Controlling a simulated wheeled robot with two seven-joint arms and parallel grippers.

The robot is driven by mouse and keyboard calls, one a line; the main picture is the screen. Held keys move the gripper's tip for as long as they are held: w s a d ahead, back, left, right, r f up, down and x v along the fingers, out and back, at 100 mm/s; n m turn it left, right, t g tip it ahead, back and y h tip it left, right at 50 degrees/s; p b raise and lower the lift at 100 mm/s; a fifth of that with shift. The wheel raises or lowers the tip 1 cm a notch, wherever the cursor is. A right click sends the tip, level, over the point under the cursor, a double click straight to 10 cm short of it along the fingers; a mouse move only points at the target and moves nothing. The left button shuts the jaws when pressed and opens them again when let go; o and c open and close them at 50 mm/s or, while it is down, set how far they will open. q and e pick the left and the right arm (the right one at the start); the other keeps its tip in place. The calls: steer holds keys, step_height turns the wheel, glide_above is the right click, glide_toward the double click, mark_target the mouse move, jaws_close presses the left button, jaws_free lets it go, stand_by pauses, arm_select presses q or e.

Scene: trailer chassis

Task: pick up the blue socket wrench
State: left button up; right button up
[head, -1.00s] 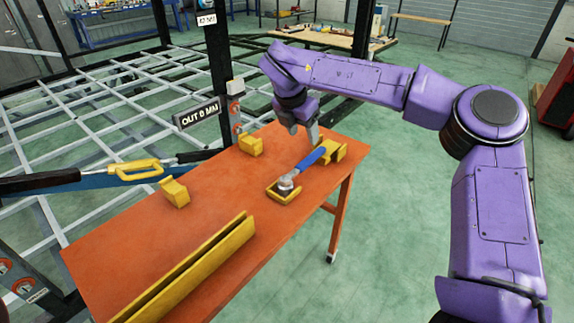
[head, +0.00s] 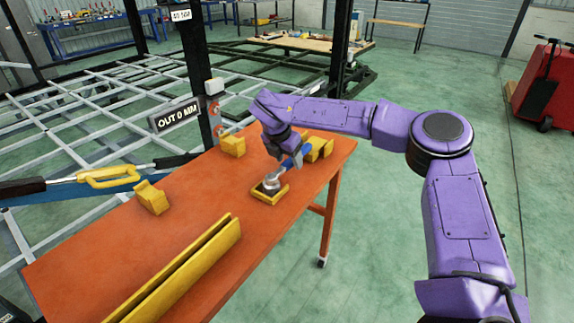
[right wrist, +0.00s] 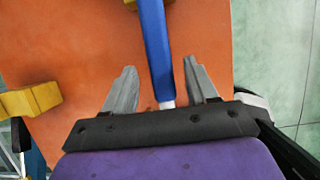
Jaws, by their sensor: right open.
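The blue socket wrench (head: 280,172) lies across yellow holders on the orange table (head: 215,190). Its grey head rests in the near holder (head: 268,198), and the handle runs towards the far holder (head: 319,149). My right gripper (head: 288,158) is at the handle and hides part of it. In the right wrist view, the blue handle (right wrist: 154,40) runs between the two open fingers of my right gripper (right wrist: 160,68), with a gap on each side. I cannot tell whether the fingers reach down to handle height. My left gripper is not in view.
A long yellow channel (head: 185,275) lies along the table's near side. Two yellow blocks stand further left, one at the back (head: 232,146) and one at the left edge (head: 152,198). A dark post with an "OUT 0 MM" sign (head: 174,117) rises behind the table.

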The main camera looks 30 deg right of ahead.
steer(key=shift+x, duration=0.8)
steer(key=shift+s, duration=0.1)
jaws_close()
steer(key=shift+r, duration=0.2)
steer(key=shift+r, duration=0.25)
step_height(320, 180, up, 3)
steer(key=shift+s+a+b, duration=0.1)
steer(key=shift+a+b, duration=0.05)
steer(key=shift+b, duration=0.2)
steer(key=s+a+r+b, duration=0.2)
steer(key=s+a+r, duration=0.6)
steer(key=s+r, duration=0.1)
steer(key=shift+s+a, duration=0.4)
steer(key=shift+s, duration=0.25)
